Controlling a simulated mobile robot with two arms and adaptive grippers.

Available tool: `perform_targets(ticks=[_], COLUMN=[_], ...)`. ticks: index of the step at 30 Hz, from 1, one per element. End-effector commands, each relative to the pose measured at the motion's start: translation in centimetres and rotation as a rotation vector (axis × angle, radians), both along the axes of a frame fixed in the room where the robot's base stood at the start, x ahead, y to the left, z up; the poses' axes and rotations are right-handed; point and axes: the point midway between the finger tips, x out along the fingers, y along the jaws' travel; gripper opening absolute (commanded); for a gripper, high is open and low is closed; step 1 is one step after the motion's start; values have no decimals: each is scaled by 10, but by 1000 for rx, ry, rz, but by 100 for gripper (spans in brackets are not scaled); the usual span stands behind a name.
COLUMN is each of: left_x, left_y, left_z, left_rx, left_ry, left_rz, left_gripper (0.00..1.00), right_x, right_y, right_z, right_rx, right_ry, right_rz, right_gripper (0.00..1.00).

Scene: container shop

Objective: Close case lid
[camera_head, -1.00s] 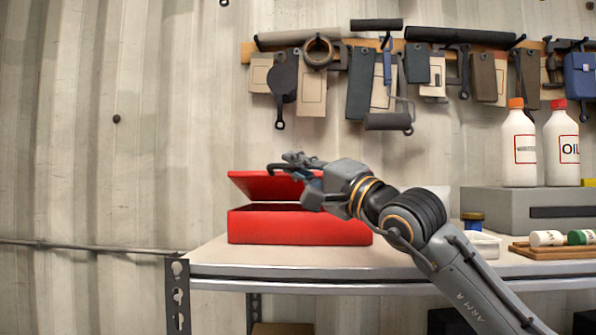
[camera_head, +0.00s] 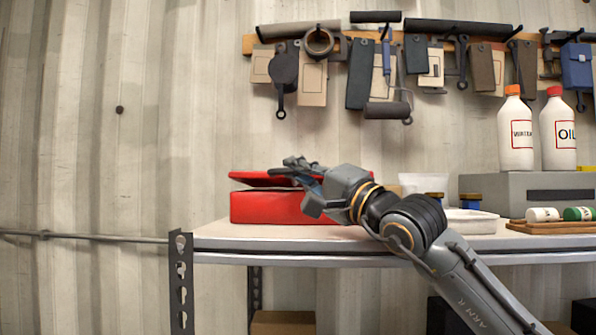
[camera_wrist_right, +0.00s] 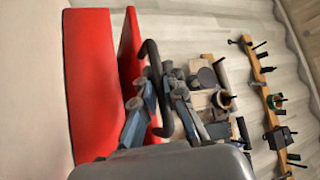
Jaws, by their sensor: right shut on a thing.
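The red case (camera_head: 268,207) sits on the left end of the shelf. Its red lid (camera_head: 258,179) is tilted slightly up, with a narrow dark gap above the body. In the right wrist view, the handle (camera_wrist_right: 152,62) passes between the fingers (camera_wrist_right: 160,95), beside the lid (camera_wrist_right: 130,58). The case body (camera_wrist_right: 88,70) shows there as a red block, apart from the lid at one end. The fingers partly hide the handle. My left gripper is not in view.
The shelf (camera_head: 215,232) has a free strip at its left end. To the right are a white tray (camera_head: 470,221), a grey box (camera_head: 510,190) and two white bottles (camera_head: 515,135). Tools hang from a wooden rail (camera_head: 435,44) on the wall.

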Motion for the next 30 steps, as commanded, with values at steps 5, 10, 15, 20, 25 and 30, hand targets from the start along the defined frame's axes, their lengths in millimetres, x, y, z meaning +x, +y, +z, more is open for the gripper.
perform_targets(ticks=[5, 10, 15, 20, 25, 30], left_x=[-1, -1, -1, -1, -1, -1], left_y=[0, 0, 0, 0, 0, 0], left_z=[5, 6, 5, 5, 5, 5], left_rx=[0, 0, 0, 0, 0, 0], left_ry=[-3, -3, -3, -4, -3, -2], left_rz=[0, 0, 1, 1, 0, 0], left_gripper=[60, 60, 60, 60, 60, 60], right_x=[-1, -1, -1, -1, -1, -5], right_y=[1, 1, 1, 0, 0, -6], right_z=[-1, -1, -1, -1, -1, -4], right_rx=[1, 0, 0, 1, 0, 0], right_ry=[-1, -1, -1, -1, -1, -1], right_rz=[3, 2, 2, 2, 1, 0], right_gripper=[0, 0, 0, 20, 20, 20])
